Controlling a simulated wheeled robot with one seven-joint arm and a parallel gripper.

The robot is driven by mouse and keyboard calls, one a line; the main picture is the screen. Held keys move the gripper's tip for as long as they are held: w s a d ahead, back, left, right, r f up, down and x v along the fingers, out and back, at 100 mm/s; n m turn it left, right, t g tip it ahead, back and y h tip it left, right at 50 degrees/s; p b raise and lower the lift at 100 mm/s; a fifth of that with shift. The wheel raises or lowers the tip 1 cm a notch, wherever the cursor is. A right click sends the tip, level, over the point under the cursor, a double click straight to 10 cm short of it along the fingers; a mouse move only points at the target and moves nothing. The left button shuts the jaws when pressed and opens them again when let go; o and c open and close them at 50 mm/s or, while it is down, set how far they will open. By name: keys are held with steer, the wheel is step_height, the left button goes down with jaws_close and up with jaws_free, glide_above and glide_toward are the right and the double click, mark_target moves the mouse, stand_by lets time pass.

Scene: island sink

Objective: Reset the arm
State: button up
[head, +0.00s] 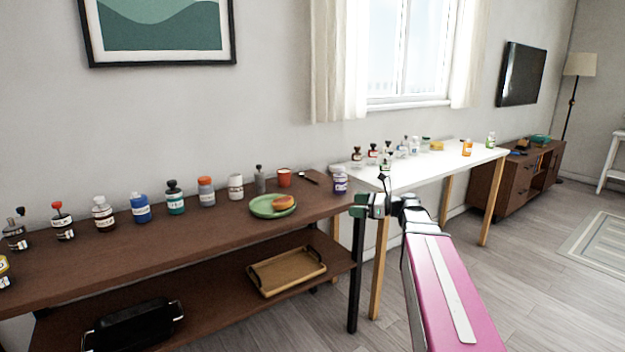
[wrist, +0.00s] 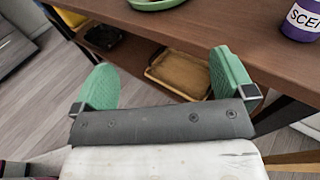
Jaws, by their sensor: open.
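My arm, with a pink link, reaches forward from the lower right in the head view. My gripper (head: 370,205) is in front of the right end of the brown table, beside the gap to the white table. In the wrist view my gripper (wrist: 160,85) shows two green fingers spread wide, with nothing between them. Beyond the fingers are the floor and the table's lower shelf.
A white table (head: 430,170) with bottles stands right.

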steer(key=s+a+f+n+g+h, duration=0.1)
steer(key=s+a+f+n+h, duration=0.2)
steer(key=f, duration=0.5)
steer(key=s+f+n+g+h, duration=0.25)
steer(key=s+f+n, duration=0.2)
steer(key=f, duration=0.35)
steer(key=s+d+f+n+g+h, duration=0.1)
steer(key=s+d+f+n+h, duration=0.4)
steer(key=s+f+n+h, duration=0.5)
step_height(320, 180, down, 2)
steer(key=n, duration=0.3)
steer(key=shift+d+f, duration=0.15)
steer(key=shift+f, duration=0.1)
steer(key=shift+g, duration=0.25)
